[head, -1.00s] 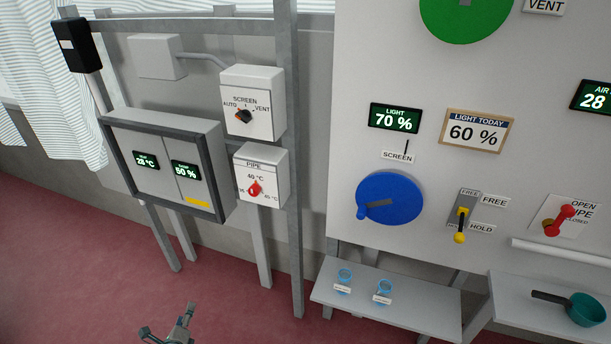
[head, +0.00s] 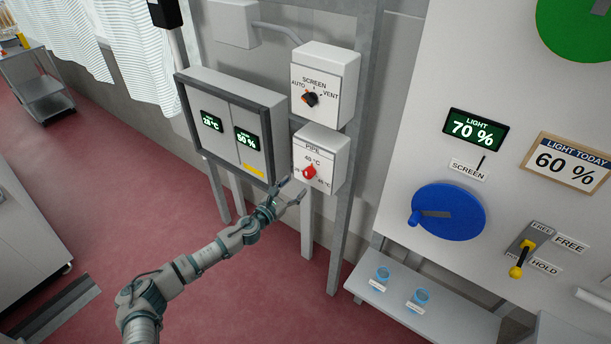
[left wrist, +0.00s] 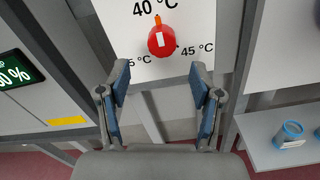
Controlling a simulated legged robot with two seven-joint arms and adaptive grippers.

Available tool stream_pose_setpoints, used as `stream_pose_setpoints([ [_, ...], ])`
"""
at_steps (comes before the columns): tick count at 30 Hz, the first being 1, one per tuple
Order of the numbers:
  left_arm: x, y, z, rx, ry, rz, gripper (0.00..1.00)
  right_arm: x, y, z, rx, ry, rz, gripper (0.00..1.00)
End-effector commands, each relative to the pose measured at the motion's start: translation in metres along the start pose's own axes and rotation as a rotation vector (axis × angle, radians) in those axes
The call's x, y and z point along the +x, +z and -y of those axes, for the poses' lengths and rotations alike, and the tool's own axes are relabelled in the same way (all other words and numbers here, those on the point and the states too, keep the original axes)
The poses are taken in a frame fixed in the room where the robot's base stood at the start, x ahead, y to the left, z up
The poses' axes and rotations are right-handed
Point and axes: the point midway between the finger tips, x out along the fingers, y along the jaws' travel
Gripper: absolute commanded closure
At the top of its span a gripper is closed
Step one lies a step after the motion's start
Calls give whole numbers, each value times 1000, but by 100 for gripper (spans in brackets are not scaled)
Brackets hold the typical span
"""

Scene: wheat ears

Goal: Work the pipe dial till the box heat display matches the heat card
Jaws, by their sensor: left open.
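The pipe dial (head: 309,172) is a red knob on a white box labelled PIPE (head: 333,160), with marks around it including 40 °C at the top and 45 °C at lower right. In the left wrist view the red dial (left wrist: 162,41) has its orange pointer at 40 °C. The box heat display (head: 211,121) is a small dark screen on the grey cabinet, reading about 28 °C, small and blurred. My left gripper (head: 290,192) is open and empty, just below and in front of the dial, apart from it. No heat card is seen. My right gripper is not in view.
The grey cabinet (head: 232,92) also has a 50 % display (head: 247,138). At right are a blue wheel (head: 450,212), a yellow-tipped lever (head: 517,270) and a shelf (head: 390,318) with two blue cups.

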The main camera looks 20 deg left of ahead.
Motion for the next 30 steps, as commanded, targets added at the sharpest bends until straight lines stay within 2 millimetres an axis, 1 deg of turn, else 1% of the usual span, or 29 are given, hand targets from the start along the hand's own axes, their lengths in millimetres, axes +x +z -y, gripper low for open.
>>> stream_pose_setpoints([
  [1,12,2,1,-1,0,2,35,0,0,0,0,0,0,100],
  [3,27,2,1,-1,1,3,35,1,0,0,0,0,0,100],
  [6,44,1,1,-1,1,2,35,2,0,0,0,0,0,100],
  [9,56,0,0,0,0,2,35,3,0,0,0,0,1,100],
  [15,66,0,0,-1,0,1,35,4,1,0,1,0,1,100],
  [22,66,1,0,-1,0,1,35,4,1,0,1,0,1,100],
  [23,66,1,0,-1,0,1,40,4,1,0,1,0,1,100],
  [24,66,1,0,-1,0,1,50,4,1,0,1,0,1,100],
  [26,66,0,0,-1,0,1,65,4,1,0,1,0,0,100],
  [27,66,0,0,-1,0,1,75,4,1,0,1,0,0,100],
  [29,66,0,0,-1,0,1,90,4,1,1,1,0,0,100],
  [30,66,0,0,-1,1,1,95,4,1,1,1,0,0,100],
])
